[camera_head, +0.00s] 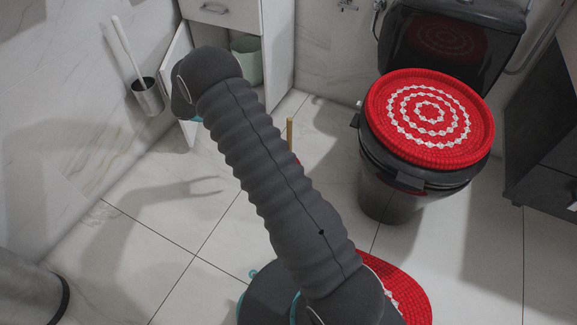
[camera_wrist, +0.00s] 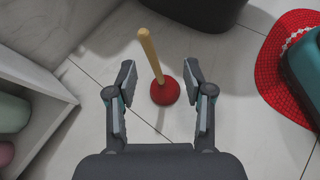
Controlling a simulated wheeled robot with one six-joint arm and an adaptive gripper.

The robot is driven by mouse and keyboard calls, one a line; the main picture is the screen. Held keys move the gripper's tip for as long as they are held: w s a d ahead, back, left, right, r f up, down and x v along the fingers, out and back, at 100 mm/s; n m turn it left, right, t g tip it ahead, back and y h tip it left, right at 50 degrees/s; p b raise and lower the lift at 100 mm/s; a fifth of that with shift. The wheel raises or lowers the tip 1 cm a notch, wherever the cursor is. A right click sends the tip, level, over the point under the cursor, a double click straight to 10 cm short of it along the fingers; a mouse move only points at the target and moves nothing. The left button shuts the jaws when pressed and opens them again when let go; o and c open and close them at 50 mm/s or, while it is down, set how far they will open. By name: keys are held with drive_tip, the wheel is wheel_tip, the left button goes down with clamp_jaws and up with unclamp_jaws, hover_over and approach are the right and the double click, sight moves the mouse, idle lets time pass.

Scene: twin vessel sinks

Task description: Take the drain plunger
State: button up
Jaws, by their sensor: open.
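The drain plunger (camera_wrist: 164,92) stands upright on the tiled floor in the wrist view, with a red rubber cup and a light wooden handle (camera_wrist: 150,55). In the head view only the upper part of its handle (camera_head: 290,134) and a bit of red show beside my arm; the rest is hidden behind the arm. My gripper (camera_wrist: 158,75) is open and empty, pointing down, with one finger on each side of the plunger in the picture. I cannot tell how far above the plunger the fingertips are. My gripper is hidden in the head view.
A dark toilet with a red crocheted lid cover (camera_head: 430,115) stands at the right. An open white cabinet (camera_head: 278,50) holding a green bin (camera_head: 247,60) is at the back. A toilet brush holder (camera_head: 147,96) hangs on the left wall. A red mat (camera_wrist: 275,75) lies on the floor.

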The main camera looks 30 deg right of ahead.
drive_tip(key=n+h, duration=0.2)
approach(289, 133)
drive_tip(key=shift+w+f+b+x, duration=0.15)
drive_tip(key=shift+b+x, duration=0.15)
drive_tip(key=shift+x, duration=1.5)
drive_tip(key=shift+w+f+b+x, duration=0.15)
drive_tip(key=shift+b+x, duration=0.1)
drive_tip(key=shift+x, duration=1.55)
drive_tip(key=shift+w+f+b+x, duration=0.15)
drive_tip(key=shift+b+x, duration=0.15)
drive_tip(key=shift+x, duration=1.55)
drive_tip(key=shift+a, duration=0.15)
clamp_jaws()
